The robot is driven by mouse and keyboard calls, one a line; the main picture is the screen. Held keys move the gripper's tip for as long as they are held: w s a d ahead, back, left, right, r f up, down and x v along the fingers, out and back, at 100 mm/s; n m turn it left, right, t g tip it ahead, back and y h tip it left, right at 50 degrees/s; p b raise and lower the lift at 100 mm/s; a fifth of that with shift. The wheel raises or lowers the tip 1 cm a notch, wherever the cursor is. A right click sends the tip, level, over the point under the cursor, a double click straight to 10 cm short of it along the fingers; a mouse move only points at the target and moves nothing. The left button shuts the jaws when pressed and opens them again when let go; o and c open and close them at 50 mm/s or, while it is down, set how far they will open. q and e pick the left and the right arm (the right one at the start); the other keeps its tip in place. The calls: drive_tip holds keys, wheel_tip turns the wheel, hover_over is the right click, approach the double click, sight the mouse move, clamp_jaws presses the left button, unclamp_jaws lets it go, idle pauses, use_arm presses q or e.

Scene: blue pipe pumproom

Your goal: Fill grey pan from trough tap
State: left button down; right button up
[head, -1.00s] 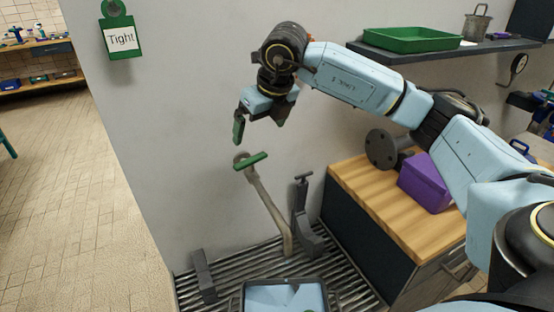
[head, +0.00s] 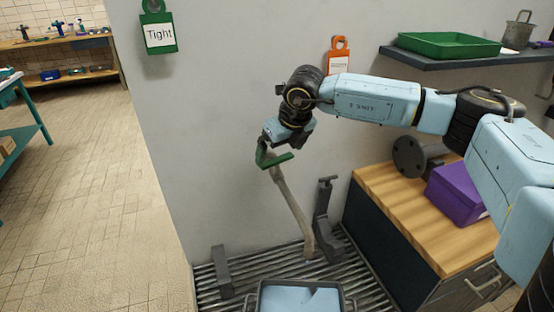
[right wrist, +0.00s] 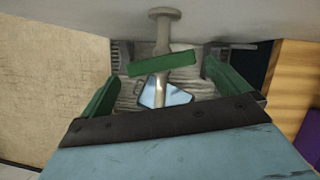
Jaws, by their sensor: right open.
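The trough tap is a worn metal pipe (head: 292,212) rising in front of the grey wall, with a green bar handle (head: 279,160) on top. The handle also shows in the right wrist view (right wrist: 163,64), lying between the two green fingers and apart from both. My right gripper (head: 267,153) is open at the handle. The grey pan (head: 258,298) stands on the ribbed trough at the bottom edge, partly cut off. Its inside shows a pale blue surface; I cannot tell whether this is water or reflection. I see no clear stream. My left gripper is out of view.
A dark clamp-like stand (head: 323,222) rises right of the tap, and a grey block (head: 221,270) sits at left. A wooden-topped cabinet (head: 405,210) with a purple box (head: 457,192) stands at right. A "Tight" tag (head: 160,34) hangs on the wall. Tiled floor is open at left.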

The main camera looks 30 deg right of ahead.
sight(277, 159)
drive_tip(key=x, duration=0.4)
drive_tip(key=shift+w+f, duration=0.15)
drive_tip(key=shift+f, duration=0.25)
